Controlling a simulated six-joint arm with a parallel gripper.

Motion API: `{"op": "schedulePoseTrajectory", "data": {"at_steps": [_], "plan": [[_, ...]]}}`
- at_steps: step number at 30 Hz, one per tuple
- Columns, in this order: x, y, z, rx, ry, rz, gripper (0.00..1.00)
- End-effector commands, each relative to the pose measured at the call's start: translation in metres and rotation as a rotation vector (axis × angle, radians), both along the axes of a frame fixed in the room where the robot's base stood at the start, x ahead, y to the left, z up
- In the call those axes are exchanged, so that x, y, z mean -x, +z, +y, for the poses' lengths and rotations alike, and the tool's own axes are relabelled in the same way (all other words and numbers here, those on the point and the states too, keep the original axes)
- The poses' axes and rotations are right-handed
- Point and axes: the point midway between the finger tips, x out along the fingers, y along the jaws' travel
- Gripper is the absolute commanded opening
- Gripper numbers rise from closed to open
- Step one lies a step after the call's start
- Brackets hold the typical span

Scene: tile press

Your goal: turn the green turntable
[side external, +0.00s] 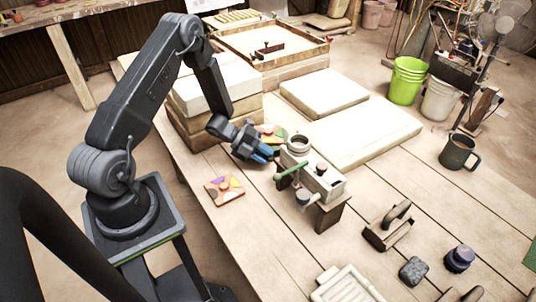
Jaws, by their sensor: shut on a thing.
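The green turntable (281,134) shows only in part behind my gripper, with orange and yellow patches at its top. My gripper (264,154) has blue fingers, points down and to the right, and lies at the turntable's near side. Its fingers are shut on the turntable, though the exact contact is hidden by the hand. A small tile (225,190) with purple, orange and yellow patches lies flat on the table, in front and to the left.
A press (321,180) with a green-handled lever (292,174) stands close to the right of my gripper. Pale slabs (364,132) lie behind. The near left table is mostly clear.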

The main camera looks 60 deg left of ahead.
Motion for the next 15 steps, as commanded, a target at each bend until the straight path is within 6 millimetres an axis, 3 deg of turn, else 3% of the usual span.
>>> {"op": "schedulePoseTrajectory", "data": {"at_steps": [15], "plan": [[0.0075,-0.0006,0.0072,0.001,-0.115,0.001,0.0]]}}
